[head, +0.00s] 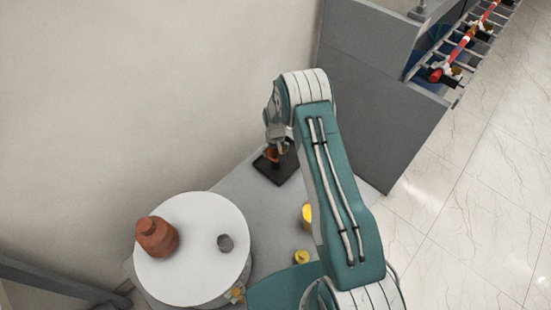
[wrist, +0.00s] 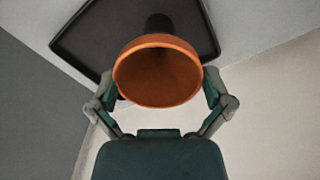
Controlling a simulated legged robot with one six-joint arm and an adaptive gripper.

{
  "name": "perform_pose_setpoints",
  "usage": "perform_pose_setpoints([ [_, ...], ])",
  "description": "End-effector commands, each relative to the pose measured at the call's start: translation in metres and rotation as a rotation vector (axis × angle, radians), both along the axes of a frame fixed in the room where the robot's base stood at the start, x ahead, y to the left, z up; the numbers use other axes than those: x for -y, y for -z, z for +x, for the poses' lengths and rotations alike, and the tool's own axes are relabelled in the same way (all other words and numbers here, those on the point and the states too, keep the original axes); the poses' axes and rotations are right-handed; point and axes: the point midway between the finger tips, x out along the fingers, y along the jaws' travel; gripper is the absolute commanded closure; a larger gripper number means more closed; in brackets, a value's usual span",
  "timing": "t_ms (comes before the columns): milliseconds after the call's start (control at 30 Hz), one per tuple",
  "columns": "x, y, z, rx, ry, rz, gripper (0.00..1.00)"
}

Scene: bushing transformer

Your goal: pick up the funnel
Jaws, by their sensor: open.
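The funnel (wrist: 157,75) is orange, with its wide round mouth facing my wrist camera. It stands on a black tray (wrist: 82,38), and its narrow dark end is towards the tray. My gripper (wrist: 160,92) is open, with one finger on each side of the funnel's mouth. I cannot tell whether the fingers touch the rim. In the head view, my gripper (head: 277,143) is over the tray (head: 268,172), and only a small orange part of the funnel (head: 271,155) shows beneath it.
Yellow items (head: 302,257) lie near my arm. A grey cabinet (head: 365,90) stands behind at right, and a wall is on the left.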

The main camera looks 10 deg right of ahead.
Motion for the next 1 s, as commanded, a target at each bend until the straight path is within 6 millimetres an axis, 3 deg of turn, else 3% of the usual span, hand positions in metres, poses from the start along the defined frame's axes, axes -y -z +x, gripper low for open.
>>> perform_pose_setpoints([
  [133, 0.0, 0.016, 0.0, 0.002, 0.0, 0.001, 0.0],
  [367, 0.0, 0.018, 0.0, 0.002, 0.0, 0.001, 0.0],
  [400, 0.0, 0.018, 0.0, 0.002, 0.0, 0.001, 0.04],
  [500, 0.0, 0.018, 0.0, 0.002, 0.0, 0.001, 0.49],
  [867, 0.0, 0.018, 0.0, 0.001, 0.0, 0.001, 0.5],
  [1000, 0.0, 0.003, 0.001, 0.005, 0.0, 0.0, 0.5],
])
